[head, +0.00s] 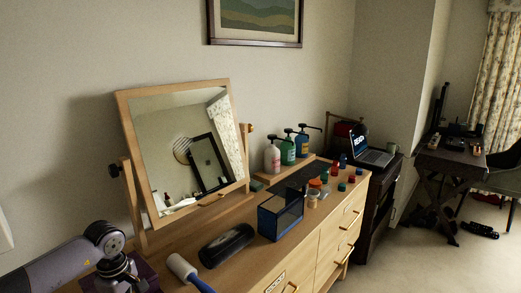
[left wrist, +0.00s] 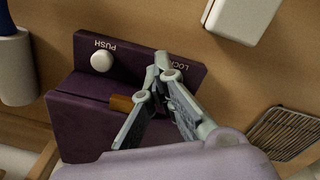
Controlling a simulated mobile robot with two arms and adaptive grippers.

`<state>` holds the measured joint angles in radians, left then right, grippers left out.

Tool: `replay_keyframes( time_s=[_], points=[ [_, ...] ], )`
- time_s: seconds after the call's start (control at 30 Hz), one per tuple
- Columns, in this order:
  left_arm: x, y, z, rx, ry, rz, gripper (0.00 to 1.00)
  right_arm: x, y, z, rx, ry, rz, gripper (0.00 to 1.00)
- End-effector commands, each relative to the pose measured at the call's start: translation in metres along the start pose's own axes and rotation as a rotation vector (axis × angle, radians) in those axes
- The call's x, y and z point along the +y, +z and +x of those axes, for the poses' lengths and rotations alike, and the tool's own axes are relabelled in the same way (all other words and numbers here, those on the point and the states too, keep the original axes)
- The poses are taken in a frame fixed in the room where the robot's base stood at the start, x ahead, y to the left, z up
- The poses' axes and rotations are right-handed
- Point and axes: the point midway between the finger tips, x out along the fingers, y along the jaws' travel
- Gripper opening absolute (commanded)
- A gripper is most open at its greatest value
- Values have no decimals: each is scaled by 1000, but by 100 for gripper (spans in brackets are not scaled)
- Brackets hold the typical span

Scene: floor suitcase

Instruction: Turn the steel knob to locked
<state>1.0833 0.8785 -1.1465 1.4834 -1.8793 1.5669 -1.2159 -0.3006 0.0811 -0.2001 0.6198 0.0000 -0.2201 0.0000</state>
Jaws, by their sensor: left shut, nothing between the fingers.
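A dark purple box (left wrist: 85,130) fills the middle of the left wrist view, with the words PUSH and LOCK upside down on its back ledge. A pale round button (left wrist: 102,61) sits beside PUSH. An orange-brown tab (left wrist: 121,103) shows left of my fingers. My left gripper (left wrist: 164,68) is shut and empty, its tips over the ledge at the LOCK label. I cannot make out a steel knob; the fingers cover that part, and I cannot tell if they touch anything. In the head view my left gripper (head: 122,273) is at the purple box (head: 147,272), lower left.
The wooden dresser (head: 325,245) carries a tilting mirror (head: 185,140), a black case (head: 227,245), a lint roller (head: 182,268), a blue-black bin (head: 280,217) and pump bottles (head: 288,150). A slatted metal piece (left wrist: 283,133) and a white object (left wrist: 243,18) lie near the box.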

Motion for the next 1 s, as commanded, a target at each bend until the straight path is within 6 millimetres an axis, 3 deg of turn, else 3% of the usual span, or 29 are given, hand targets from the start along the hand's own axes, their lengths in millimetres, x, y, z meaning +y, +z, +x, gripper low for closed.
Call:
replay_keyframes(
  time_s=[0.03, 0.6, 1.0],
  points=[
    [-8, 0, 11, 1, -26, 0, 0, 1, 0, 2, 0, 1, 0, 0],
    [-25, 1, 11, 2, -29, 0, 0, 1, 0, 13, 2, 2, 1, 0],
    [-26, -2, 5, 4, -16, -2, 0, -1, -1, 14, 3, -1, 1, 0]
  ],
)
